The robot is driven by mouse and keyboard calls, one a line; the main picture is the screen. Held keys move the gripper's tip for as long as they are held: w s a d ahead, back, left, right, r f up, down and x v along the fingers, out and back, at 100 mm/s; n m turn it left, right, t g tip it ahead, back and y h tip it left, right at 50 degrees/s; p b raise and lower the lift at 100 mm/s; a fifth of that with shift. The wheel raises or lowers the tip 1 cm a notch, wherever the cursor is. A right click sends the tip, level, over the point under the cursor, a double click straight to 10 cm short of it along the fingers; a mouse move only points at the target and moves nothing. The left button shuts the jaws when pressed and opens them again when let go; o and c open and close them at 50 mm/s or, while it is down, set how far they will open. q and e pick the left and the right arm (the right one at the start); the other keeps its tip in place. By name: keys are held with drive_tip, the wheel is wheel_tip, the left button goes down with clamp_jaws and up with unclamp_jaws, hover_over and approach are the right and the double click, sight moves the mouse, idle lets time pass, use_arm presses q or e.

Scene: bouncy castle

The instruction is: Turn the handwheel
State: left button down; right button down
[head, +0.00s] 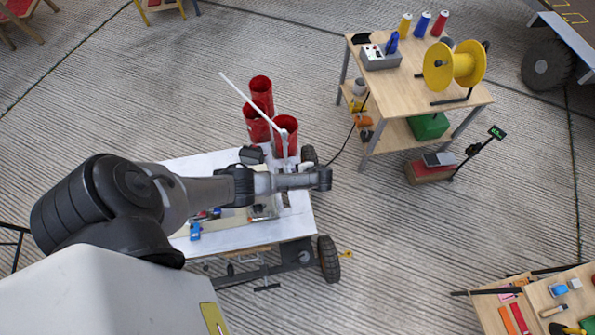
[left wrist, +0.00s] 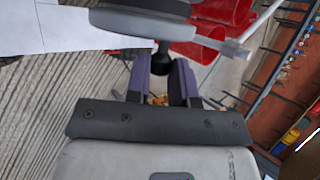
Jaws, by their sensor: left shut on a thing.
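In the left wrist view a grey disc-like part, seen nearly edge-on, looks like the handwheel (left wrist: 140,22). A black knob (left wrist: 161,58) sticks out from it towards me. My left gripper (left wrist: 162,76) has its two dark fingers on either side of this knob and is shut on it. In the head view my left arm reaches in from the left across a white-topped cart (head: 226,238). The arm hides the handwheel there, and I cannot make out the grip. My right gripper is not in either view.
Red cylinders (head: 260,92) stand at the cart's back edge, with a long white rod (head: 245,98) slanting over them. A wooden workbench (head: 405,86) with a yellow spool (head: 455,67) stands at the back right. Another table (head: 490,310) is at lower right.

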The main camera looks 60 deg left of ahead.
use_arm(q)
drive_tip(key=c, duration=1)
unclamp_jaws()
drive_tip(key=shift+p+v, duration=1.75)
drive_tip(key=shift+v, duration=5.1)
